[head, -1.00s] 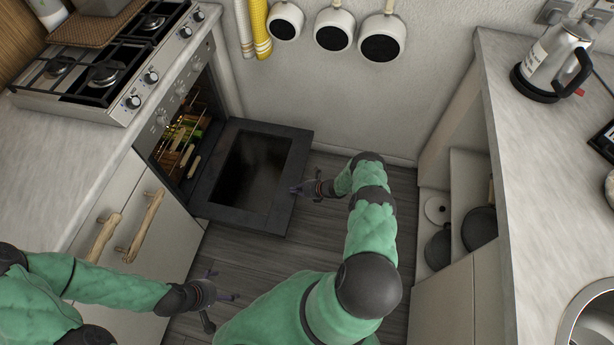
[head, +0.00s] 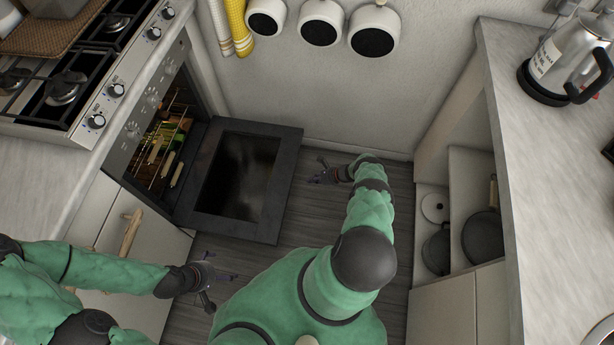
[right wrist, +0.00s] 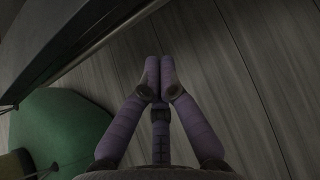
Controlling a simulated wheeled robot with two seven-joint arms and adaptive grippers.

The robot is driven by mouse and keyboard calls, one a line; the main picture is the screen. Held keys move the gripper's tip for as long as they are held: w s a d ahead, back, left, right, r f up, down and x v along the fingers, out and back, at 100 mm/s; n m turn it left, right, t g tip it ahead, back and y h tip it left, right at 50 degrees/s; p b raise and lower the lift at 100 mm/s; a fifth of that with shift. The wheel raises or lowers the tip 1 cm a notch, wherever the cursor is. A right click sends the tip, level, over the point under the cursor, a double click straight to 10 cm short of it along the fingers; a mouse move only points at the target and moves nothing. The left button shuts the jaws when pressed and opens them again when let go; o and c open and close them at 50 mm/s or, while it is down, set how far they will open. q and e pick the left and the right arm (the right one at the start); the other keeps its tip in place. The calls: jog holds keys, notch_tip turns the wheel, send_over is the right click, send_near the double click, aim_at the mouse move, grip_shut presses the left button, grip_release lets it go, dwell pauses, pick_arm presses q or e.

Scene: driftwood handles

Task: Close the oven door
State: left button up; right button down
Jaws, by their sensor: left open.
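The oven door (head: 284,190) is dark with a glass pane. It hangs open, folded down low in front of the oven (head: 165,145), whose lit inside shows racks and food. My right gripper (head: 315,179) is low over the floor, just beyond the door's outer edge, with a small gap between them. In the right wrist view, its purple fingers (right wrist: 160,68) are together and hold nothing; a dark edge, probably the door's (right wrist: 85,45), crosses the upper left. My left gripper (head: 232,277) is open and empty above the floor, near the door's front corner.
A cabinet with a driftwood handle (head: 130,232) is below. Open shelves with pans (head: 481,236) stand right, under a counter with a kettle (head: 560,65). Floor (head: 325,225) is free between.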

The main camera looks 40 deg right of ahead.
jog(key=b+x, duration=0.4)
jog(key=x, duration=0.5)
jog(key=shift+s+r, duration=0.1)
jog(key=shift+r, duration=2)
jog(key=shift+r, duration=0.15)
